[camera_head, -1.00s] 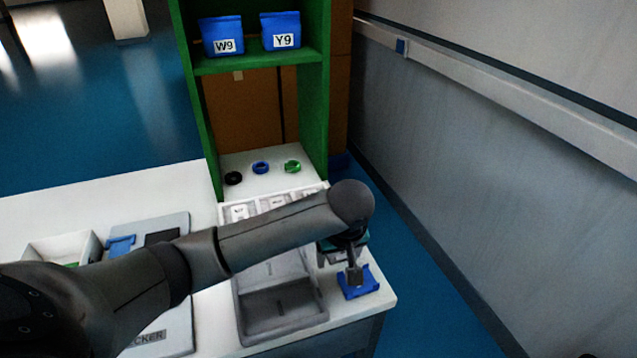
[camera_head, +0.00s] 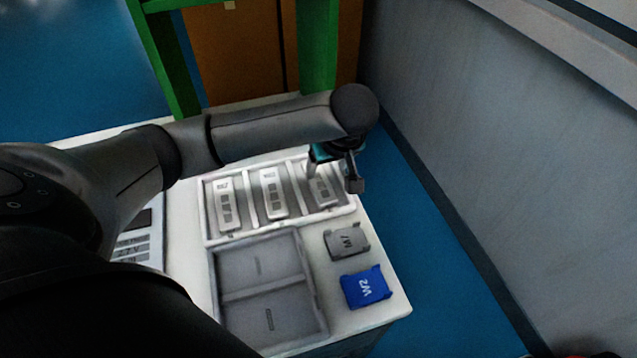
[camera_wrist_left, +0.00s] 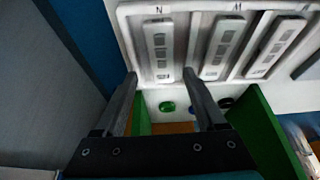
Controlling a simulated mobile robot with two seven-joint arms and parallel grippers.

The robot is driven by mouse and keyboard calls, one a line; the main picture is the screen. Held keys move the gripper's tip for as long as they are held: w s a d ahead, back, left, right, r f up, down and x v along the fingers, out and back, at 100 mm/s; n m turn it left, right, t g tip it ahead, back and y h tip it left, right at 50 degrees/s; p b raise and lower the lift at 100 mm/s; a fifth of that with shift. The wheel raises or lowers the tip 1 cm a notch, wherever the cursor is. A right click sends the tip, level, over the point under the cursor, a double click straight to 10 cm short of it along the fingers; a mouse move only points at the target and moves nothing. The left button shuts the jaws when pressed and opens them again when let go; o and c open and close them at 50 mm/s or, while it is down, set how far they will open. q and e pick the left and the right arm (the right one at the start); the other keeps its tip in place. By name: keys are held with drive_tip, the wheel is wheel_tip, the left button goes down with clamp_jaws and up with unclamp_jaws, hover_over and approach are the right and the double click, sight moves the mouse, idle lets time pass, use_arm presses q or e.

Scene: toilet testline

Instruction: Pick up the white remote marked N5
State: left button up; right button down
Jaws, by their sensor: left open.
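A white remote (camera_head: 322,191) lies in the rightmost compartment of the white tray (camera_head: 225,240), partly hidden by my left gripper. In the wrist view this remote (camera_wrist_left: 159,50) lies in the compartment marked N; its own mark is too small to read. My left gripper (camera_head: 333,175) is open and empty above the right end of the tray. In the wrist view my left gripper (camera_wrist_left: 159,77) has its fingers spread on either side of the near end of the N remote, with no contact visible. My right gripper is not in view.
Two more white remotes (camera_head: 226,205) (camera_head: 273,193) lie in the other compartments. A grey two-part tray (camera_head: 262,298) stands in front. A grey M-marked piece (camera_head: 347,241) and a blue W2 piece (camera_head: 366,287) lie near the table's right edge. A green shelf (camera_head: 318,45) stands behind.

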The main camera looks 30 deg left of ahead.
sight(319, 181)
use_arm(q)
drive_tip(key=x, duration=0.3)
drive_tip(key=shift+b, duration=0.35)
drive_tip(key=shift+w+a+f, duration=0.2)
drive_tip(key=shift+f, duration=0.1)
drive_tip(key=x, duration=0.1)
drive_tip(key=b+x, duration=0.1)
drive_tip(key=x, duration=0.1)
drive_tip(key=b+x, duration=0.1)
drive_tip(key=x, duration=0.1)
drive_tip(key=shift+a+r, duration=0.1)
drive_tip(key=shift+a, duration=0.15)
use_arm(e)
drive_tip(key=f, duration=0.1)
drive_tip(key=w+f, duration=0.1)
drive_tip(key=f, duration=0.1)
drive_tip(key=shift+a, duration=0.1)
use_arm(q)
drive_tip(key=shift+c, duration=0.3)
clamp_jaws()
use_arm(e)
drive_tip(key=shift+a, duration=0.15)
